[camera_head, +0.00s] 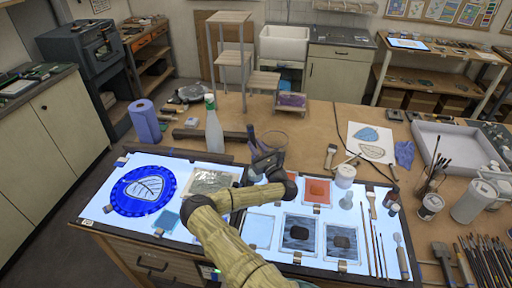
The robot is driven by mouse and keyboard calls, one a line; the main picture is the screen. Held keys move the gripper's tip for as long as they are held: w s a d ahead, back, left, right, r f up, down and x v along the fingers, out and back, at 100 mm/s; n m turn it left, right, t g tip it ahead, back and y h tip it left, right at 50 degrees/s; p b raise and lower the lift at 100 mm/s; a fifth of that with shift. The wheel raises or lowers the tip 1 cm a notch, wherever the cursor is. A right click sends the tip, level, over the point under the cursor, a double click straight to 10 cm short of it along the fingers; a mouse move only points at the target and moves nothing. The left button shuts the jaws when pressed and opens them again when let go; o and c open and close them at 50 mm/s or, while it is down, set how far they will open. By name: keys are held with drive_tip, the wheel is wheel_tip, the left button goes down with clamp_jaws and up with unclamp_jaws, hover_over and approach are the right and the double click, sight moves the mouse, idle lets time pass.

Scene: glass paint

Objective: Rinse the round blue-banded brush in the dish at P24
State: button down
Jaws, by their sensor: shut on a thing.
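My gripper (264,156) is over the middle of the worktable, at the back edge of the lit panel, pointing away from me. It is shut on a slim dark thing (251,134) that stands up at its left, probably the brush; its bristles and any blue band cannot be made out. A clear round dish (275,139) stands just behind my gripper and is partly hidden by it. I cannot tell whether the brush tip is inside the dish. No P24 label is readable.
The lit panel (260,228) holds a blue leaf plate (143,189), framed glass tiles (299,233) and, at right, several brushes and tools. A grey tray (455,147) and brush jar (428,181) stand at right.

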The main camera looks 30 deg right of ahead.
wheel_tip(320, 180, down, 6)
drive_tip(key=b, duration=0.2)
drive_tip(key=shift+s+f+b, duration=0.2)
drive_tip(key=shift+b, duration=0.15)
drive_tip(key=shift+w+d+p, duration=0.1)
drive_tip(key=shift+d+p, duration=0.3)
drive_tip(key=shift+p, duration=0.3)
idle(0.6)
drive_tip(key=shift+a+r, duration=0.1)
idle(0.3)
drive_tip(key=shift+s+a+p, duration=0.25)
drive_tip(key=shift+a+p, duration=0.3)
drive_tip(key=shift+p, duration=0.3)
drive_tip(key=shift+d, duration=0.1)
drive_tip(key=shift+w+d+p, duration=0.25)
drive_tip(key=shift+d+p, duration=0.1)
drive_tip(key=shift+d, duration=0.2)
